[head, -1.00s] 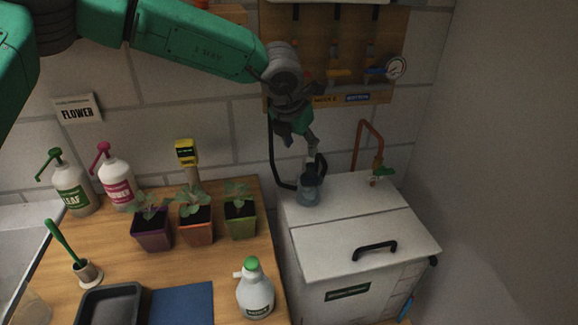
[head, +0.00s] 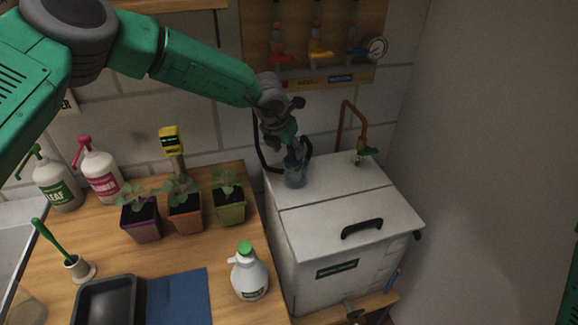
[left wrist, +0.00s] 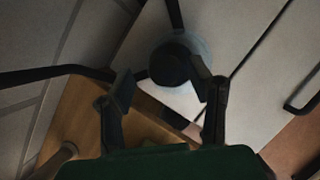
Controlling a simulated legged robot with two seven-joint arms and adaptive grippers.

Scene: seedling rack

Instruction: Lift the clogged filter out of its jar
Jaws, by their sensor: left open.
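The bluish see-through jar (head: 295,180) stands at the back left of the white cabinet's top. My left gripper (head: 297,152) is right above the jar's mouth, pointing down. In the left wrist view, a dark round top (left wrist: 169,66), which looks like the filter, sits inside the pale jar rim (left wrist: 196,43). The open left gripper (left wrist: 162,86) has one finger to the left of the dark top and one close to its right side. I cannot tell whether that right finger touches it. My right gripper is not in view.
A black hose (head: 259,150) loops beside the jar. A copper pipe with a green-handled tap (head: 362,157) stands to its right. The white cabinet (head: 345,205) has a black handle. Potted seedlings (head: 186,218) and a spray bottle (head: 249,275) stand on the wooden bench.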

